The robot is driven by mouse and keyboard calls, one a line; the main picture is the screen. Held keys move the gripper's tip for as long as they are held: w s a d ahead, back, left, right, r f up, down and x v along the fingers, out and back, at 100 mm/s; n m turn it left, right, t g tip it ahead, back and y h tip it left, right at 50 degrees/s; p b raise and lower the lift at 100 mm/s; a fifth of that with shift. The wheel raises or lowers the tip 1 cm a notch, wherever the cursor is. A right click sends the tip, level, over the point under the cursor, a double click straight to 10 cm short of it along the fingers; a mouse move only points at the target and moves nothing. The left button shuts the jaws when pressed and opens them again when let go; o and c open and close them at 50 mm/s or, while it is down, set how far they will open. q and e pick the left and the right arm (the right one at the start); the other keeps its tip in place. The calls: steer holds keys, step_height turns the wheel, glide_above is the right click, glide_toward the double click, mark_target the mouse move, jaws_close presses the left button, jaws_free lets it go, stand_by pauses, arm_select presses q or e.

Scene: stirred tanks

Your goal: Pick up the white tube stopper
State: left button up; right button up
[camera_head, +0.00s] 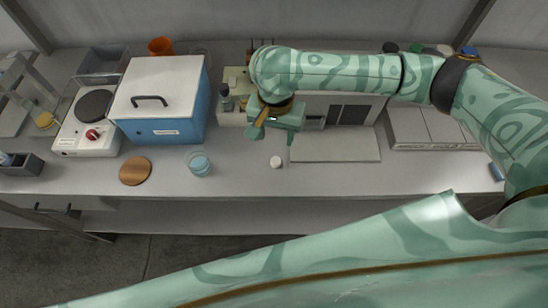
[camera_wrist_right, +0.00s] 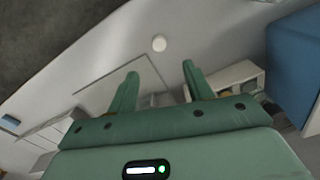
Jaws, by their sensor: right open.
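The white tube stopper (camera_head: 276,162) is a small round white piece on the grey bench, near its front edge. In the right wrist view the stopper (camera_wrist_right: 158,43) lies just beyond the fingertips, between their lines. My right gripper (camera_head: 273,135) is behind the stopper in the head view, apart from it. Its two green fingers (camera_wrist_right: 160,69) are spread with nothing between them. My left gripper is not in view.
A flat pale panel (camera_head: 335,147) lies right of the stopper. A glass beaker (camera_head: 199,164), a copper-coloured disc (camera_head: 135,171) and a blue box with white lid (camera_head: 160,88) stand to the left. The bench immediately around the stopper is clear.

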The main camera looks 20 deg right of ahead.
steer(key=b, duration=0.2)
glide_above(276, 160)
steer(key=f, duration=0.6)
steer(key=shift+w+f, duration=0.3)
steer(key=shift+f, duration=0.05)
steer(key=shift+s+f+b, duration=0.15)
steer(key=shift+f+b, duration=0.5)
steer(key=shift+f, duration=0.05)
step_height(276, 160, down, 5)
steer(key=b, duration=0.3)
steer(key=shift+r, duration=0.3)
steer(key=shift+s, duration=0.1)
steer(key=c, duration=1)
